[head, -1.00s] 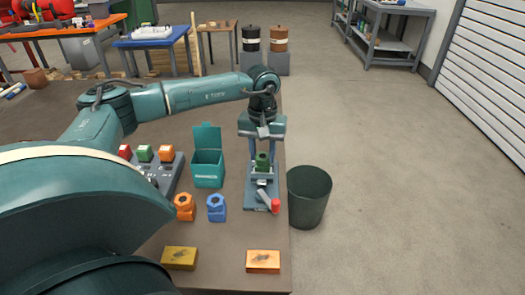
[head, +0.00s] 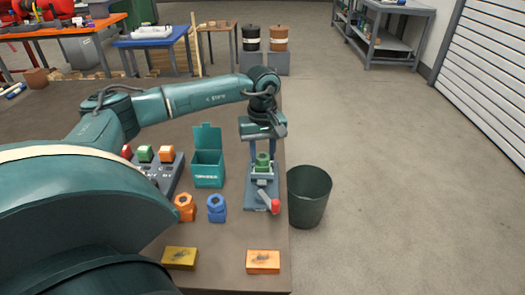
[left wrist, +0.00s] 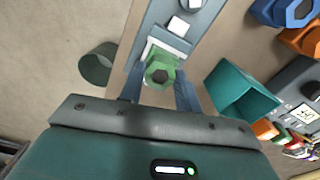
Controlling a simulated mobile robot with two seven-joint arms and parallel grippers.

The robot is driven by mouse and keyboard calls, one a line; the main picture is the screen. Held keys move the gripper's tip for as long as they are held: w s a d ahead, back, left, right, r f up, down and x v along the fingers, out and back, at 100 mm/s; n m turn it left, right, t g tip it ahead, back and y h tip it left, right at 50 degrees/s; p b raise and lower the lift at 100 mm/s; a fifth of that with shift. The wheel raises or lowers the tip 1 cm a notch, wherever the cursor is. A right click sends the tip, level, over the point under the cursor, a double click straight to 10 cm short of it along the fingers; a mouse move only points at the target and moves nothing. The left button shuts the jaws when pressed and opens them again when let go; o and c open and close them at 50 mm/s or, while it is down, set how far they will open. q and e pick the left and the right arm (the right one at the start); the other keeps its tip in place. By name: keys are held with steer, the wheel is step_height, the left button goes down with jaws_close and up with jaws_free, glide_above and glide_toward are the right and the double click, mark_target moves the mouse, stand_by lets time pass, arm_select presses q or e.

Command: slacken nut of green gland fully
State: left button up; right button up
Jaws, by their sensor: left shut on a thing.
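The green gland (head: 263,160) stands upright in a grey-blue vice (head: 254,196) with a red-tipped handle (head: 275,205), at the bench's right edge. In the left wrist view, the gland's hexagonal green nut (left wrist: 160,72) shows from above with a dark hole in its middle. My left gripper (head: 262,153) points down over the gland. In the left wrist view its blue-grey fingers (left wrist: 160,80) are on either side of the nut, shut on it. The gland's lower part is partly hidden by the vice. My right gripper is not in view.
An orange gland (head: 184,207) and a blue gland (head: 216,208) stand left of the vice. An open teal box (head: 208,170) is behind them. Yellow (head: 179,258) and orange (head: 263,261) blocks lie in front. A dark bin (head: 310,197) stands right of the bench.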

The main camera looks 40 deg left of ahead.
mark_target(263, 155)
arm_select(q)
steer(key=n, duration=0.3)
steer(key=shift+n, duration=0.4)
steer(key=n, duration=0.3)
steer(key=shift+n, duration=0.3)
steer(key=n+p, duration=0.1)
steer(key=n, duration=0.3)
steer(key=shift+n, duration=1.9)
steer(key=o, duration=1)
steer(key=shift+r, duration=0.15)
step_height(263, 155, up, 13)
steer(key=shift+f, duration=0.1)
